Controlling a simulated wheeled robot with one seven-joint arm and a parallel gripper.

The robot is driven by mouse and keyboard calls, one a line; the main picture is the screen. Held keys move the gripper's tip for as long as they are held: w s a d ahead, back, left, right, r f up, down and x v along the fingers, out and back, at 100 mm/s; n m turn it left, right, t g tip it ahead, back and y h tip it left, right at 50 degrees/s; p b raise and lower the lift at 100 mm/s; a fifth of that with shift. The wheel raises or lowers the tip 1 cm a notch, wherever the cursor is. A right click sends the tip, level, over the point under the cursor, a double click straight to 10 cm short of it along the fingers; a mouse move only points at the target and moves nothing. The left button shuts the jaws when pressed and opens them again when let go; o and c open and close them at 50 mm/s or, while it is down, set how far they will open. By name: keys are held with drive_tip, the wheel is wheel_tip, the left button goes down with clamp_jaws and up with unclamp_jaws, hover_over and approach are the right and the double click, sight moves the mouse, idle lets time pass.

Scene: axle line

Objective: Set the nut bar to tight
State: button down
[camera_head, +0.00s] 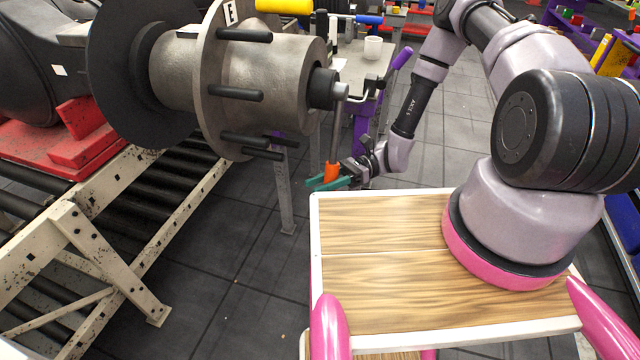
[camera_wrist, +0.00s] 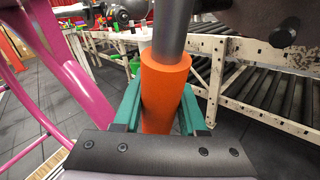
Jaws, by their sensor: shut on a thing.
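The nut bar (camera_head: 337,130) is a grey metal rod with an orange grip at its lower end. It hangs down, nearly vertical, from the dark nut (camera_head: 322,88) on the end of the grey axle hub (camera_head: 270,75). My gripper (camera_head: 329,181), with green fingers, is shut on the orange grip at the bottom of the bar. In the wrist view the orange grip (camera_wrist: 165,85) stands between the two green fingers, with the grey rod rising above it. The nut is not clearly visible in the wrist view.
The hub has a flange marked "E" with several dark studs (camera_head: 236,94) sticking out, close to the bar. A cream roller conveyor frame (camera_head: 110,215) stands at the left. A bench with a white cup (camera_head: 373,47) is behind. Open dark floor (camera_head: 245,265) lies below the bar.

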drive_tip(key=shift+w, duration=0.1)
drive_tip(key=w+d+n+t+h, duration=0.2)
drive_tip(key=w+d, duration=0.1)
drive_tip(key=w, duration=0.5)
drive_tip(key=w+d+n+t+h, duration=0.2)
drive_tip(key=w+d+n, duration=0.1)
drive_tip(key=w, duration=0.5)
drive_tip(key=shift+w+r+t+h, duration=0.15)
drive_tip(key=shift+w+t+h, duration=0.15)
drive_tip(key=shift+h, duration=0.1)
drive_tip(key=c, duration=0.5)
unclamp_jaws()
drive_tip(key=shift+o, duration=0.2)
drive_tip(key=shift+s, duration=0.1)
